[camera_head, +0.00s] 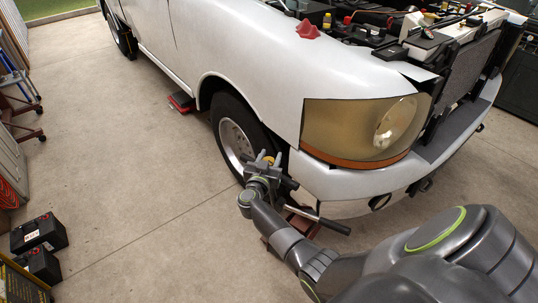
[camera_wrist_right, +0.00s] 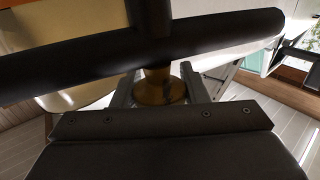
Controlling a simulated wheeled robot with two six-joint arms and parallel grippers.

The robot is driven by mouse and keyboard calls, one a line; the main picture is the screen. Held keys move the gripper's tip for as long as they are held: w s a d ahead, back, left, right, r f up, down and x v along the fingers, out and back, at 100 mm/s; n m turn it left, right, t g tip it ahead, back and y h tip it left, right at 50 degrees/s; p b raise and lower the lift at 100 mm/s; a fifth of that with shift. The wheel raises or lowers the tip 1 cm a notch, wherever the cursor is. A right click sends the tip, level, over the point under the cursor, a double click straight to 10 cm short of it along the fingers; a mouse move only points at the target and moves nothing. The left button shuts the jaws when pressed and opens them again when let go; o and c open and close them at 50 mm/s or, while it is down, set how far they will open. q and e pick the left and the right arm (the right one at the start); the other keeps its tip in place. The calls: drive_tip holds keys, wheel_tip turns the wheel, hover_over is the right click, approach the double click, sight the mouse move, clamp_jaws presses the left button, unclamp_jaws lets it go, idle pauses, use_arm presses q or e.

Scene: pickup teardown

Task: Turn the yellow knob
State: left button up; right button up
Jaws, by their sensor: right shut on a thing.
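The yellow knob (camera_head: 268,158) is by the truck's front wheel, small and partly covered by my right gripper (camera_head: 262,165). In the right wrist view the knob (camera_wrist_right: 160,88) is a brownish-yellow round piece between the two grey fingers. The right gripper is shut on it, one finger on each side. A dark bar (camera_wrist_right: 70,55) crosses in front of the knob in that view and hides its upper part. My left gripper is not in view.
The white truck (camera_head: 240,50) stands close behind, with its front wheel (camera_head: 238,140) and headlight (camera_head: 365,128) near my right arm. A bar with a black grip (camera_head: 333,226) extends below the gripper. Black batteries (camera_head: 38,233) lie at left.

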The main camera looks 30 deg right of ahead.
drive_tip(key=shift+f, duration=0.1)
drive_tip(key=o, duration=0.9)
drive_tip(key=shift+s+a+p, duration=0.4)
drive_tip(key=shift+a+p, duration=0.05)
drive_tip(key=p+v, duration=0.5)
drive_tip(key=v, duration=1.1)
drive_tip(key=shift+a+p, duration=0.2)
drive_tip(key=shift+p, duration=0.15)
